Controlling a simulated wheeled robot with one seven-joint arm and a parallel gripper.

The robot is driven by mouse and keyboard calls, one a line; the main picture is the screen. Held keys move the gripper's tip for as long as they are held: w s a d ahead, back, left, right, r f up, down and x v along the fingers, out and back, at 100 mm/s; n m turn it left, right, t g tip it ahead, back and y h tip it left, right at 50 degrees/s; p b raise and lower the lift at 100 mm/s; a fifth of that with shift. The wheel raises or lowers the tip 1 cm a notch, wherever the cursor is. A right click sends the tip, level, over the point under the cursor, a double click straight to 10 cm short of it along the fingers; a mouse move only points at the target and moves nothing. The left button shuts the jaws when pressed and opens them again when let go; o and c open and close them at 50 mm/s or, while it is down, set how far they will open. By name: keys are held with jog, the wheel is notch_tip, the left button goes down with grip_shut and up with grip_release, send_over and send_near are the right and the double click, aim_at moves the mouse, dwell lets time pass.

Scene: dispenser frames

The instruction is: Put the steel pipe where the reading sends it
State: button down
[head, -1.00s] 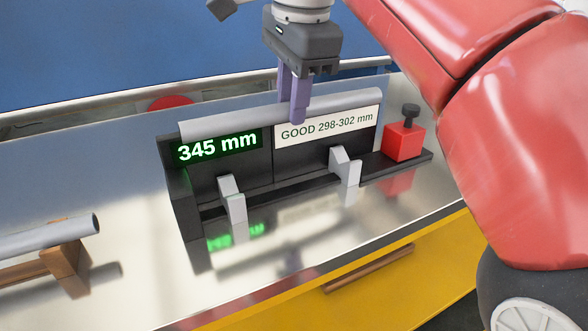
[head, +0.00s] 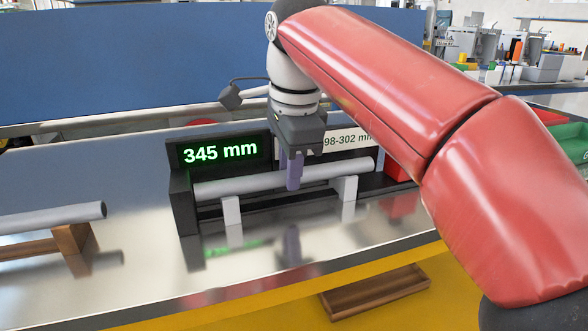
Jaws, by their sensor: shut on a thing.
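A grey steel pipe (head: 240,187) lies level along the length gauge, at the height of its two light grey rests (head: 232,211). I cannot tell whether it bears fully on them. My gripper (head: 293,184) points down and is shut on the pipe near its middle. The gauge's black display (head: 220,152) reads "345 mm" in green. Its white label (head: 348,141) is partly hidden by my gripper and arm; "98-302 mm" shows, and the earlier view shows "GOOD 298-302 mm".
Another grey pipe (head: 50,219) lies on a wooden rack (head: 72,238) at the left. A red block (head: 399,168) at the gauge's right end is mostly behind my arm. A green bin (head: 572,140) stands at the far right. Shiny bench surface (head: 130,275) is clear in front.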

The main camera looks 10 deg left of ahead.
jog(key=shift+f, duration=0.1)
jog(key=c, duration=1.2)
grip_release()
jog(key=shift+f+b, duration=0.15)
jog(key=shift+b, duration=0.15)
